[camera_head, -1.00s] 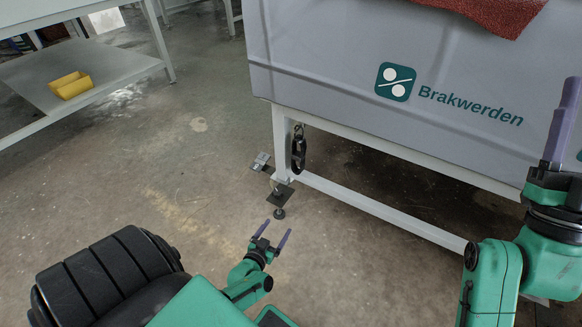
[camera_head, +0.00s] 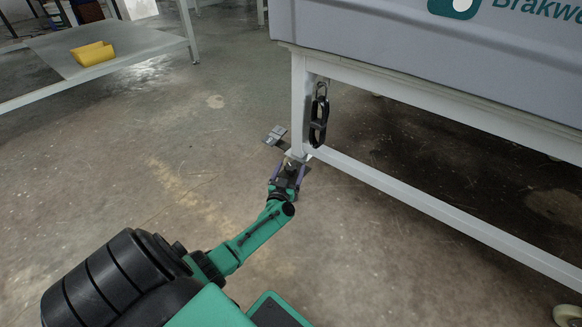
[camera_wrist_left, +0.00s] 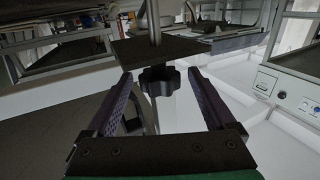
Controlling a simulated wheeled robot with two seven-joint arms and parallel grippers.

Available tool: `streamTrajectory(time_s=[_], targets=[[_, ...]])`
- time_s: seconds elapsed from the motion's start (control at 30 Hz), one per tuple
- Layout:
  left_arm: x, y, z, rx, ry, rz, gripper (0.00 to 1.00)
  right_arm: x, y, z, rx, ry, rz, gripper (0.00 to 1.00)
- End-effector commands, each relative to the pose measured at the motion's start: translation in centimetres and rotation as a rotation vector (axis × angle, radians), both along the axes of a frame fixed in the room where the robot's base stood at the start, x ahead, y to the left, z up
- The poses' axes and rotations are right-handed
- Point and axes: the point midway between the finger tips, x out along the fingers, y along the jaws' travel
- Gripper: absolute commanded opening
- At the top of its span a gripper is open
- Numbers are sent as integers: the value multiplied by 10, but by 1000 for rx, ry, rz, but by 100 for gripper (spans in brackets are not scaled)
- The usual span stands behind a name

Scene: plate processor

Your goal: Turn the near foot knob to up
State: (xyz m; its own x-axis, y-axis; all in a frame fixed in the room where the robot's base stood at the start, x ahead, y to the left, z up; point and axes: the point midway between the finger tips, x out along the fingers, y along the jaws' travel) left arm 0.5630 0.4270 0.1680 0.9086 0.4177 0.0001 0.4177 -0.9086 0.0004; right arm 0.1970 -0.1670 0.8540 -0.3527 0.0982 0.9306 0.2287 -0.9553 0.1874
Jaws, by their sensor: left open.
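The near foot knob (camera_wrist_left: 158,80) is a black lobed knob under a dark flat plate (camera_wrist_left: 155,50) in the left wrist view. My left gripper (camera_wrist_left: 159,76) is open, with one purple finger on each side of the knob. A gap shows between the fingers and the knob. In the head view my left gripper (camera_head: 288,170) is at the foot of the near table leg (camera_head: 299,105). There the gripper covers the knob, so I cannot make it out. I cannot tell how the knob is turned. My right gripper is out of view.
A black looped strap (camera_head: 318,120) hangs beside the leg, and a small grey pedal-like piece (camera_head: 275,135) lies left of it. A low frame rail (camera_head: 420,205) runs right. A shelf with a yellow bin (camera_head: 92,53) stands upper left. Floor around my arm is clear.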

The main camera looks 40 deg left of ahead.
Motion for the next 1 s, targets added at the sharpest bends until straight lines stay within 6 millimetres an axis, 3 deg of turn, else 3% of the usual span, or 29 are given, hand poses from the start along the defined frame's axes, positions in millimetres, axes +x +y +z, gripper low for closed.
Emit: streamTrajectory(time_s=[0.3,0.33,0.5,0.57,1.0], targets=[[8,4,1,0,1,0,88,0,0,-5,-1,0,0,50],[8,4,1,0,1,0,85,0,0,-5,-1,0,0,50],[8,4,1,0,1,0,20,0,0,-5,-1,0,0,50],[8,4,1,0,1,0,3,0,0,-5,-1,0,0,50],[8,3,3,-4,0,89,3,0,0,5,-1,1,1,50]])
